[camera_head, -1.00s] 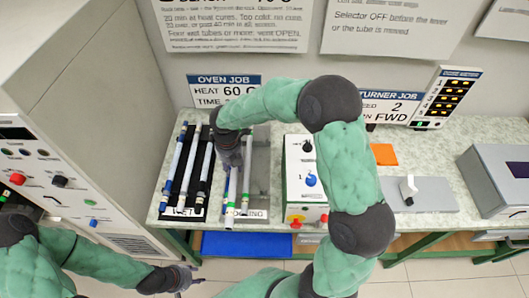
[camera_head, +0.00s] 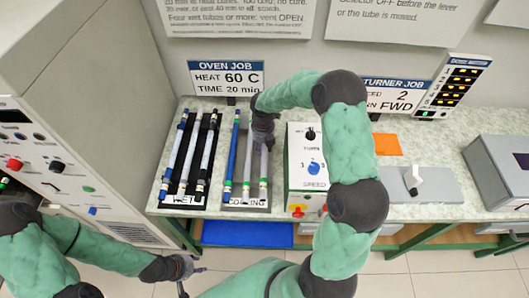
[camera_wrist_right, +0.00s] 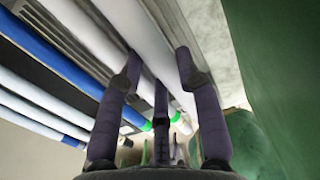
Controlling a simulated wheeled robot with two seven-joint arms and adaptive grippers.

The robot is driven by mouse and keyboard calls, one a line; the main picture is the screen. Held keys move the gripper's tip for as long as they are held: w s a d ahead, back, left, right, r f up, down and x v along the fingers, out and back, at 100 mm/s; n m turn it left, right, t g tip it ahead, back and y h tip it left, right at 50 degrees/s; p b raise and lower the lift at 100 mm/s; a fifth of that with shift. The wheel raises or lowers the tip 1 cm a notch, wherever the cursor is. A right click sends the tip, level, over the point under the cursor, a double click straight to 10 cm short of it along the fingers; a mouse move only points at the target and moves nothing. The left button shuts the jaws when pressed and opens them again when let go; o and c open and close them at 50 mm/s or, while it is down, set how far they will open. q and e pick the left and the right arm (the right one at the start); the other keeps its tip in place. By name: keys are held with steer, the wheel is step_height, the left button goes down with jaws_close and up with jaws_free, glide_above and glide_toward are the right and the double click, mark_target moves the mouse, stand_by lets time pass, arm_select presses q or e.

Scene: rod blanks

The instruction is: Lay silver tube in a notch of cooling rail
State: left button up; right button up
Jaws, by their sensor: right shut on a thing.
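My right gripper (camera_head: 262,140) is shut on a silver tube (camera_head: 263,185) with a green band near its front end. The tube lies lengthwise along the right side of the cooling rail (camera_head: 245,207); I cannot tell if it rests in the notch or just above it. In the right wrist view the fingers (camera_wrist_right: 160,70) straddle the tube, which runs between them. A blue tube (camera_head: 232,150) and a pale tube with a green band (camera_head: 247,160) lie in the rail's left and middle places. My left gripper (camera_head: 194,282) is open and empty, low in front of the table.
The black wet rack (camera_head: 172,199) with several tubes stands left of the rail. A white control box (camera_head: 300,185) with a blue knob stands close on the right. A grey oven-like cabinet (camera_head: 110,120) is at far left. A blue bin (camera_head: 245,235) is below the table.

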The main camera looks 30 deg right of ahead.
mark_target(265, 152)
steer(key=shift+d+f, duration=0.3)
steer(key=shift+f, duration=0.05)
steer(key=shift+w+f+b, duration=0.1)
steer(key=shift+f+b, duration=0.4)
steer(key=shift+f, duration=1.05)
steer(key=shift+f, duration=0.1)
steer(key=o, duration=1.1)
steer(key=shift+o, duration=0.2)
step_height(265, 152, up, 12)
steer(key=p, duration=0.2)
steer(key=shift+p, duration=0.3)
